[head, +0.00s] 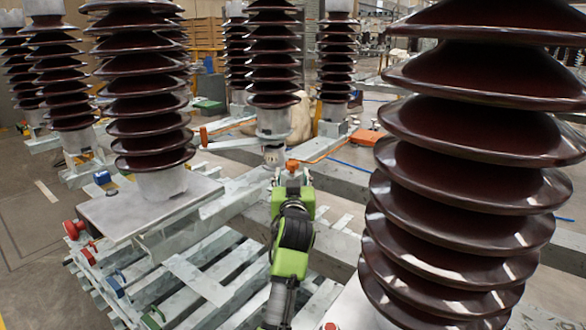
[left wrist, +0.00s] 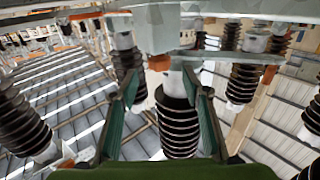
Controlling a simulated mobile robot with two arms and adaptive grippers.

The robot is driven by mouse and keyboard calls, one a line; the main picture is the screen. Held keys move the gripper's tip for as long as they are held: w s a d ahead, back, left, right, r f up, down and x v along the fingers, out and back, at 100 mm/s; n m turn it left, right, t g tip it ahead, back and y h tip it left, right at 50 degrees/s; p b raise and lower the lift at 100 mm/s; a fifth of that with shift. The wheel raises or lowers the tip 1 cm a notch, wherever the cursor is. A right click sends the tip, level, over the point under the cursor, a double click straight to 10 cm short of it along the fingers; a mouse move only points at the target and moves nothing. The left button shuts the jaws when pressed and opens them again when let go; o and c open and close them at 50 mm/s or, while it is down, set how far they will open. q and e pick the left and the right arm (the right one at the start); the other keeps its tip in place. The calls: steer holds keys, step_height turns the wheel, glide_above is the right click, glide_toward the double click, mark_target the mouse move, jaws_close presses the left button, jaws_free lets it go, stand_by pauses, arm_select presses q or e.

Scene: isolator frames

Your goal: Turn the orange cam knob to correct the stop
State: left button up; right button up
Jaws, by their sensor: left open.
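The orange cam knob (head: 292,165) shows in the head view at the foot of the middle insulator column, just beyond my left gripper (head: 293,178). In the left wrist view an orange-brown block (left wrist: 157,32), seemingly this knob, is near the top centre, under a grey metal part. My left gripper's two green fingers (left wrist: 163,80) stand apart in that view, with the block beyond and between their tips. I see no clear contact with it. The exact gap and the knob's angle cannot be told. My right gripper is not in view.
A large brown insulator (head: 465,170) stands close at the right. Another insulator (head: 142,90) stands on a grey plate at the left. Grey steel beams (head: 235,207) run around my left arm. Red, blue and green handles sit at the lower left. An orange box (head: 367,138) lies behind.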

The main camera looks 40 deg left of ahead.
mark_target(292, 168)
arm_select(q)
steer(key=x, duration=0.5)
steer(key=shift+b, duration=0.35)
steer(key=shift+w+a, duration=0.7)
steer(key=shift+w, duration=0.1)
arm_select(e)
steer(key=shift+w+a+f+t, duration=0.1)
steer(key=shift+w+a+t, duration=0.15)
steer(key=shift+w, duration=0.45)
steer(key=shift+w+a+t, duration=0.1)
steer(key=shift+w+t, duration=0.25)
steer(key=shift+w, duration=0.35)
arm_select(q)
steer(key=c, duration=1.1)
